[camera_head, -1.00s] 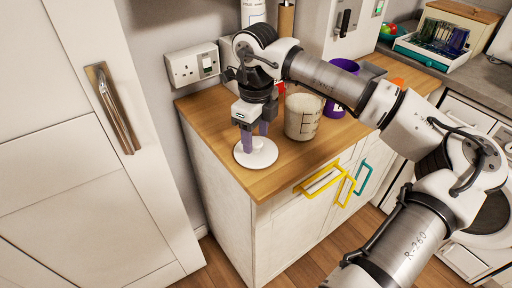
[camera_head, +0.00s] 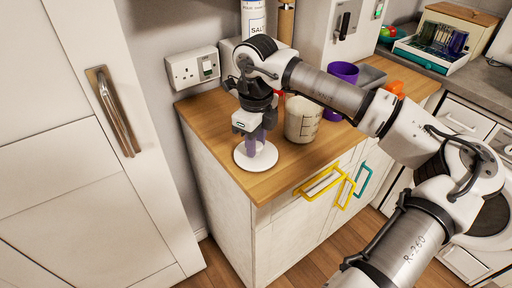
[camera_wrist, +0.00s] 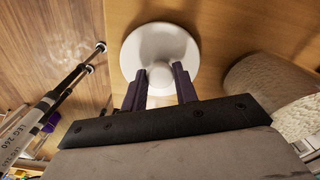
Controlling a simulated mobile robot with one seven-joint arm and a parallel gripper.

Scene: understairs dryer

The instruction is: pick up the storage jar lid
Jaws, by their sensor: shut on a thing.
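The storage jar lid (camera_head: 265,160) is a white round disc lying near the front left corner of the wooden counter. In the wrist view the lid (camera_wrist: 160,45) shows a round knob in its middle. My gripper (camera_head: 254,150) points down over the lid, its purple fingers closed in on the knob from two sides. The wrist view shows the fingertips of my gripper (camera_wrist: 160,80) at the knob. The lid appears to rest on the counter; I cannot see any gap under it.
A beige measuring jug (camera_head: 302,120) stands right of the lid, close to my gripper. A purple mug (camera_head: 342,73) and an orange item (camera_head: 395,87) are behind it. Wooden counter (camera_head: 222,125) is bare left of the lid. A wall socket (camera_head: 194,68) is behind.

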